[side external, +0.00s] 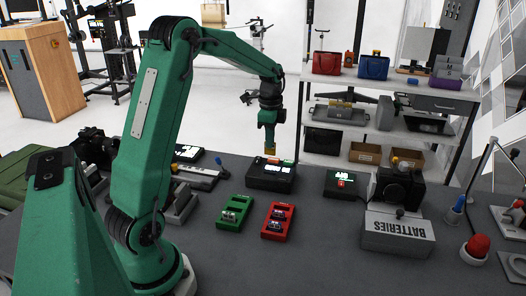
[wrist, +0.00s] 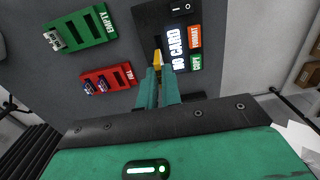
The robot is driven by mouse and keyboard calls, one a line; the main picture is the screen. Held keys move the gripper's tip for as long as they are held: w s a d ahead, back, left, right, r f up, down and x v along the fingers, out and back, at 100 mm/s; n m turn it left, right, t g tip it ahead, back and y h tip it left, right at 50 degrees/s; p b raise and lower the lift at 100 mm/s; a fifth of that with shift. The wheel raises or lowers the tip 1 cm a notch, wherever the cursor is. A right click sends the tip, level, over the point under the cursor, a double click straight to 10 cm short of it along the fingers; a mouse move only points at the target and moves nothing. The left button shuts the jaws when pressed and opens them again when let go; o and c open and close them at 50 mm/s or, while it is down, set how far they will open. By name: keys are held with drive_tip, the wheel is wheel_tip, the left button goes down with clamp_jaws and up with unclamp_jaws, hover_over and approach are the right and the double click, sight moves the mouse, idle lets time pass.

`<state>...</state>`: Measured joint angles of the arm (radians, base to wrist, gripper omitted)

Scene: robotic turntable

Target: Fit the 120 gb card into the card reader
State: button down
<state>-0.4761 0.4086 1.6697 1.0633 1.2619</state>
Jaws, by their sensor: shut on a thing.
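My gripper (side external: 270,143) points down over the card reader (side external: 270,182), a black box on the grey bench. In the wrist view the fingers (wrist: 158,82) are shut on a small yellow card (wrist: 157,58), mostly hidden between the tips. The card is at the reader's near edge in that view; I cannot tell whether it touches or enters a slot. The reader (wrist: 168,17) shows NO CARD beside an orange FORMAT key and a green COPY key. Any capacity label on the held card is not readable.
A green holder marked EMPTY (wrist: 95,27) and a red holder (wrist: 119,76) with a few cards lie beside the reader. Another black display box (side external: 336,190) stands to the right, near a black camera (side external: 396,187) and a BATTERIES box (side external: 398,234).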

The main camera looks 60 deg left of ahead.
sight(270, 154)
drive_tip(key=shift+f, duration=0.2)
drive_tip(key=shift+f, duration=2.65)
drive_tip(key=shift+f, duration=1.8)
idle(0.4)
drive_tip(key=c, duration=1.5)
unclamp_jaws()
drive_tip(key=shift+r, duration=0.1)
drive_tip(key=shift+r, duration=3.8)
drive_tip(key=shift+d, duration=0.1)
